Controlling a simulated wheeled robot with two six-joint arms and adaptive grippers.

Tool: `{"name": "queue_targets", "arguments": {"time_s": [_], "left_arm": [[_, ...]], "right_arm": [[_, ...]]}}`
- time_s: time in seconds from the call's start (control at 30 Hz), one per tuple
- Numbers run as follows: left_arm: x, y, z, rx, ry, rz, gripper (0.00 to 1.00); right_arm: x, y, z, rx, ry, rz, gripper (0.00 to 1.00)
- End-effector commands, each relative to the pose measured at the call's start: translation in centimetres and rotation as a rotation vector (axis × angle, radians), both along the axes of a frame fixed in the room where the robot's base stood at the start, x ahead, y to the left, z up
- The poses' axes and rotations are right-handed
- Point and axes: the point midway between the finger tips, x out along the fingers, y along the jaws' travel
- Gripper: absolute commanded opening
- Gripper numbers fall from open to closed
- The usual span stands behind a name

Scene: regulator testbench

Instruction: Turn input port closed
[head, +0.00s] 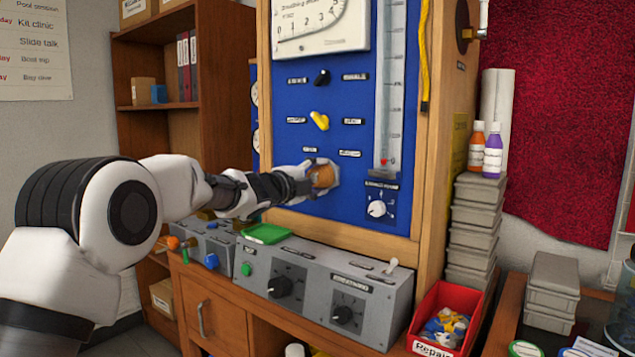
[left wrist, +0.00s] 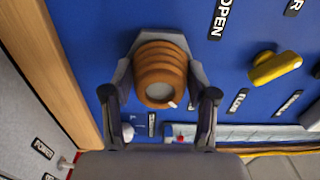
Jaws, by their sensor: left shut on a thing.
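The orange-brown ribbed knob (head: 323,177) sits low on the blue panel (head: 345,100). In the left wrist view the knob (left wrist: 160,72) fills the space between the fingers, its round grey-centred end facing the camera. My left gripper (head: 314,176) is shut on the knob, one finger on each side; it also shows in the left wrist view (left wrist: 160,80). A label reading OPEN (left wrist: 219,18) is beside the knob. Fingers hide part of the knob's edge in the head view. My right gripper is not in view.
A yellow lever (head: 319,120) and a black knob (head: 322,77) are above on the panel. A white dial (head: 377,208) is at the right. Grey control boxes (head: 320,285) stand below, with a green tray (head: 265,234) under my arm. A red bin (head: 440,305) stands at the right.

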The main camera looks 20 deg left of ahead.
Motion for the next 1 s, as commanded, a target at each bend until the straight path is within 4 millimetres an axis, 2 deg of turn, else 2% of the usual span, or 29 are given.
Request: {"name": "queue_targets", "arguments": {"time_s": [0.57,0.6,0.67,1.0], "left_arm": [[-0.01,0.08,0.38,0.038,-0.019,0.001,0.23],[-0.01,0.08,0.39,0.037,-0.020,0.001,0.65],[-0.01,0.08,0.37,0.037,-0.019,0.001,0.84],[-0.12,0.09,0.18,0.036,-0.015,0.001,0.84]], "right_arm": [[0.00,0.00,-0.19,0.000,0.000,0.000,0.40],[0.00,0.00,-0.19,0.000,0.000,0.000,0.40],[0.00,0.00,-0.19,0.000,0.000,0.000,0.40],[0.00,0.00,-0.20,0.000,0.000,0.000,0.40]]}}
